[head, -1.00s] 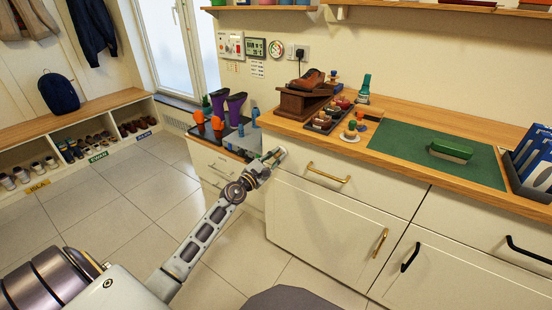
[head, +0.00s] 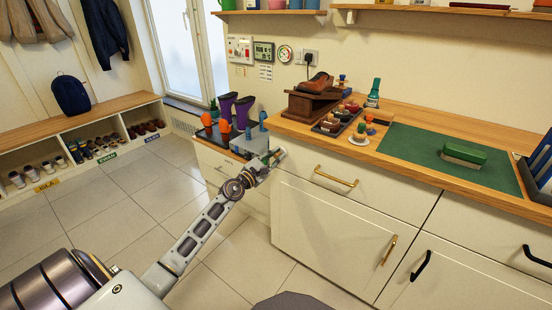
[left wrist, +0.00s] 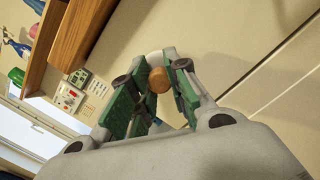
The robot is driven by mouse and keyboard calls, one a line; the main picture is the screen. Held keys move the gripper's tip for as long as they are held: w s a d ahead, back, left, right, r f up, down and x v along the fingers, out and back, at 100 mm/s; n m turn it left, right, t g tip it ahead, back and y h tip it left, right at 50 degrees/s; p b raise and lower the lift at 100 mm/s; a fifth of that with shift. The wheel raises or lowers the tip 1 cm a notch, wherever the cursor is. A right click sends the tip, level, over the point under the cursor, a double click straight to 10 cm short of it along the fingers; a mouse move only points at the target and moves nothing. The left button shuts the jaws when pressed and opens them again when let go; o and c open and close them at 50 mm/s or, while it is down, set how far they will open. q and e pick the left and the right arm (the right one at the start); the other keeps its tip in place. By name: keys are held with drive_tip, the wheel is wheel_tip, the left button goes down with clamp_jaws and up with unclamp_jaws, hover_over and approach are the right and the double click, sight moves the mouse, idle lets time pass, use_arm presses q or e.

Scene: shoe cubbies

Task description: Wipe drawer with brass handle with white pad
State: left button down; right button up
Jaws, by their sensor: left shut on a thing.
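The cream drawer (head: 390,197) with the brass handle (head: 336,177) is the shut upper drawer under the counter's left part. My left gripper (head: 274,158) is at this drawer's left end, left of the handle. In the left wrist view my left gripper (left wrist: 152,92) is shut on a tan round knob (left wrist: 158,79). A pale rounded edge, likely the white pad (left wrist: 155,57), shows just beyond the knob, close to the cream front. Whether the pad touches the drawer cannot be told. My right gripper is not in view.
A cupboard door (head: 325,228) with an upright brass handle is below. A green mat (head: 415,148) with a green brush (head: 463,154) lies on the counter. A shoe stand (head: 311,103) and a small white round item (head: 358,139) stand further left. The floor in front is clear.

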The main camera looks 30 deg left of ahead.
use_arm(q)
drive_tip(key=shift+s+a, duration=0.1)
drive_tip(key=shift+s, duration=0.2)
drive_tip(key=shift+s+a, duration=0.2)
drive_tip(key=shift+s, duration=2.45)
drive_tip(key=shift+s, duration=0.15)
drive_tip(key=s, duration=0.2)
drive_tip(key=shift+s+a+b, duration=0.1)
drive_tip(key=shift+s+b, duration=0.25)
